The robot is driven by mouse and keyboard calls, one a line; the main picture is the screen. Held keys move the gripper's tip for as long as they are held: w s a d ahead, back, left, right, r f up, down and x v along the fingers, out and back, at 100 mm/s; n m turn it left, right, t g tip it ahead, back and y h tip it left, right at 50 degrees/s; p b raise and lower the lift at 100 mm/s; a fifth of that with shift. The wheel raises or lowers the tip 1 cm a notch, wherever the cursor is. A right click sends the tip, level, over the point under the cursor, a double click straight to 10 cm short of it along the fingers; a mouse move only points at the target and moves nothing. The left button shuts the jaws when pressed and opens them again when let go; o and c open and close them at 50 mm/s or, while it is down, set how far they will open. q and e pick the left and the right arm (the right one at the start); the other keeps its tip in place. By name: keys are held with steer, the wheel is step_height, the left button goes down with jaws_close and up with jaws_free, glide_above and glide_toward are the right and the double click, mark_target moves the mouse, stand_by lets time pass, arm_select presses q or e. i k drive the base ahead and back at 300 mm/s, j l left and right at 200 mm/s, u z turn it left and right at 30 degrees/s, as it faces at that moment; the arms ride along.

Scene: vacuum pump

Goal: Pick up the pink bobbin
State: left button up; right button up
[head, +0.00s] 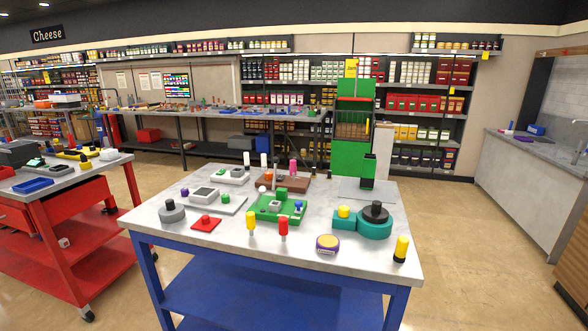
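A small upright pink cylinder, which looks like the pink bobbin (293,167), stands near the back middle of the blue-framed table (337,256). It is at the right end of a brown block (294,183), and its exact seat there is too small to tell. Neither of my grippers is in view.
Nearby are white cylinders (246,158), a green board with parts (266,208), yellow (250,222) and red (283,228) cylinders, and a teal round part (374,226). A tall green structure (350,158) stands behind. A red cart (95,215) is at left.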

mark_target(293, 163)
steer(key=i+l+z, duration=0.1)
steer(key=l+z, duration=0.25)
steer(key=i+l+z, duration=0.2)
steer(key=l+z, duration=0.15)
steer(key=i+l+z, duration=0.3)
steer(key=l, duration=0.15)
steer(key=i+l+z, duration=0.15)
steer(key=l+z, duration=0.2)
steer(key=i+l+u, duration=0.1)
steer(key=i+l, duration=0.3)
steer(key=i, duration=0.15)
steer(key=i+l+u, duration=0.1)
steer(key=i+l, duration=0.35)
steer(key=i, duration=0.15)
steer(key=i+j+u, duration=0.15)
steer(key=i+u, duration=0.2)
steer(key=i, duration=0.3)
steer(key=i+u, duration=0.3)
steer(key=i, duration=0.35)
steer(key=i+u, duration=0.1)
steer(key=i, duration=0.45)
steer(key=i+u, duration=0.1)
steer(key=i, duration=0.4)
steer(key=i+l+u, duration=0.15)
steer(key=i, duration=0.4)
steer(key=i+l+u, duration=0.1)
steer(key=i, duration=0.4)
